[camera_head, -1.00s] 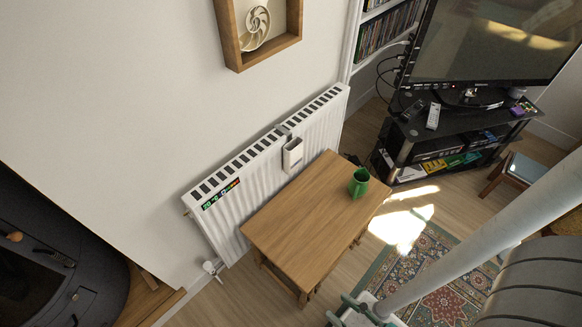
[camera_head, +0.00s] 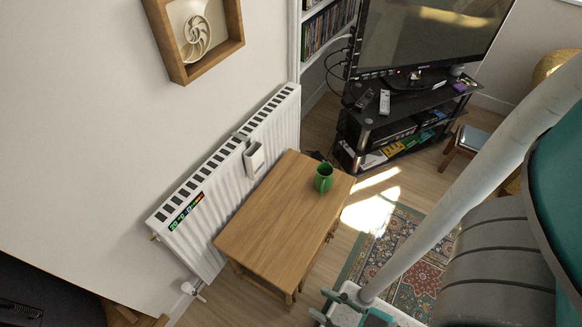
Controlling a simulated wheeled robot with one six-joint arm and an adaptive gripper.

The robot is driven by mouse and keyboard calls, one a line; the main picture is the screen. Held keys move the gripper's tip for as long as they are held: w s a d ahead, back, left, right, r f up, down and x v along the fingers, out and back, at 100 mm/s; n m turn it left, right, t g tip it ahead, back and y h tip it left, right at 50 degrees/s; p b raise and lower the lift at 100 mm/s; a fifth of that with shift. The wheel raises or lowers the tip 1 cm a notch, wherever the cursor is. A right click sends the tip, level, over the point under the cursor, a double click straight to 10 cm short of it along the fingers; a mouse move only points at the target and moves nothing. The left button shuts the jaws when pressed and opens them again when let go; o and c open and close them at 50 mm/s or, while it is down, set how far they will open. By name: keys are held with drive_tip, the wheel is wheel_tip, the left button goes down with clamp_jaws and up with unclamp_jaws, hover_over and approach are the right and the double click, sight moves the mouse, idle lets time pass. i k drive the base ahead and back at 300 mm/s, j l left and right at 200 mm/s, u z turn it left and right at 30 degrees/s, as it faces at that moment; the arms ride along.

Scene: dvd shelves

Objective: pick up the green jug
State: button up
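The green jug (camera_head: 323,178) stands upright on the right part of a small wooden table (camera_head: 264,237), near the table's far right corner. Its opening faces up toward the camera. My arm link runs down the right side of the view, well to the right of the jug. My gripper's fingers cannot be made out. Nothing touches the jug.
A white radiator (camera_head: 215,190) on the wall runs along the table's left side. A black TV stand (camera_head: 362,127) with a television (camera_head: 425,40) stands behind the table. A patterned rug (camera_head: 408,262) lies on the floor to the right. The tabletop is otherwise clear.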

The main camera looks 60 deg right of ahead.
sight(323, 183)
drive_tip(key=k+l, duration=0.1)
drive_tip(key=l, duration=0.35)
drive_tip(key=k+l, duration=0.1)
drive_tip(key=l, duration=0.35)
drive_tip(key=k+l, duration=0.1)
drive_tip(key=l, duration=0.35)
drive_tip(key=k+l, duration=0.1)
drive_tip(key=l, duration=0.35)
drive_tip(key=k+l, duration=0.1)
drive_tip(key=l, duration=0.35)
drive_tip(key=i+u, duration=0.05)
